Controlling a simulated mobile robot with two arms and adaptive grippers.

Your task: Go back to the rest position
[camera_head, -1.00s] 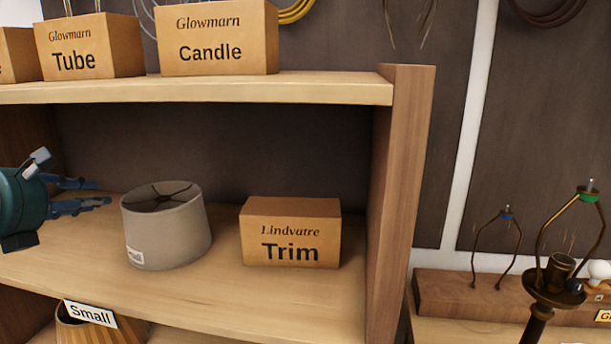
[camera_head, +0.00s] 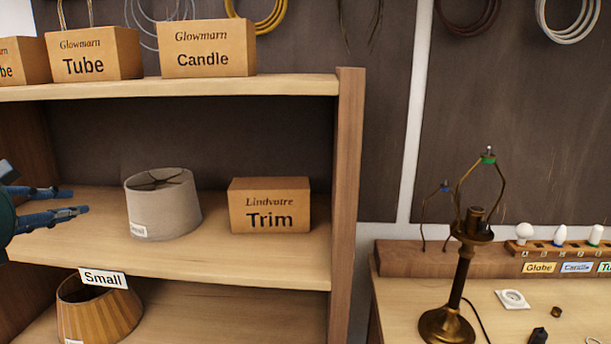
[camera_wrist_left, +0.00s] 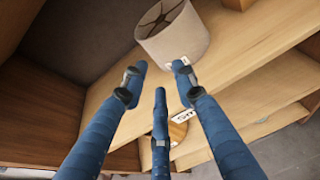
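My left gripper (camera_head: 80,201) reaches in from the left edge of the head view, at the height of the middle shelf. Its blue fingers are spread and hold nothing. In the left wrist view the open fingers (camera_wrist_left: 158,80) point toward the shelf, with a clear gap to the grey drum lampshade. That grey lampshade (camera_head: 163,205) stands upright on the middle shelf, right of the gripper; it also shows in the left wrist view (camera_wrist_left: 172,32). My right gripper is not in view.
A Trim box (camera_head: 269,205) stands right of the shade. A pleated shade (camera_head: 97,312) sits on the lower shelf below the Small label (camera_head: 103,279). The shelf's side panel (camera_head: 346,200) divides it from a bench with a brass lamp (camera_head: 461,280) and several bulbs.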

